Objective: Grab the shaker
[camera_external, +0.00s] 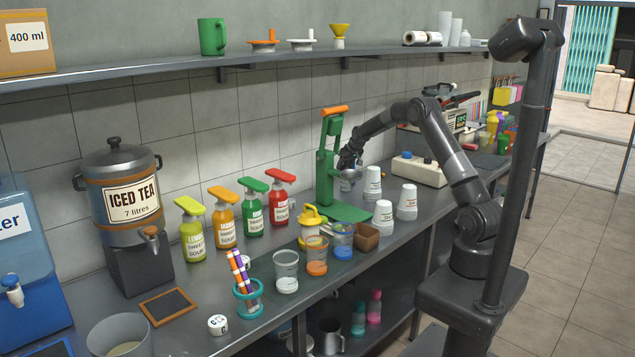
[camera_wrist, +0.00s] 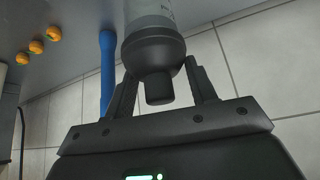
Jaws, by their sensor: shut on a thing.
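The shaker (camera_wrist: 152,48) shows in the wrist view as a grey body with faint lettering, a dark rounded shoulder and a dark stubby cap. My gripper (camera_wrist: 160,84) has one finger on each side of the shoulder and is shut on it. In the external view my gripper (camera_external: 347,163) is above the counter, close to the green press (camera_external: 326,165). A small grey shape shows at its fingers there, too small to make out well. The shaker's far end runs out of the wrist view.
White cups (camera_external: 383,213) stand close to the right of the press. Sauce bottles (camera_external: 253,211), clear cups (camera_external: 287,272) and a brown box (camera_external: 367,237) crowd the counter to the left and front. A white device (camera_external: 419,170) is at right. A blue handle (camera_wrist: 107,70) is behind the shaker.

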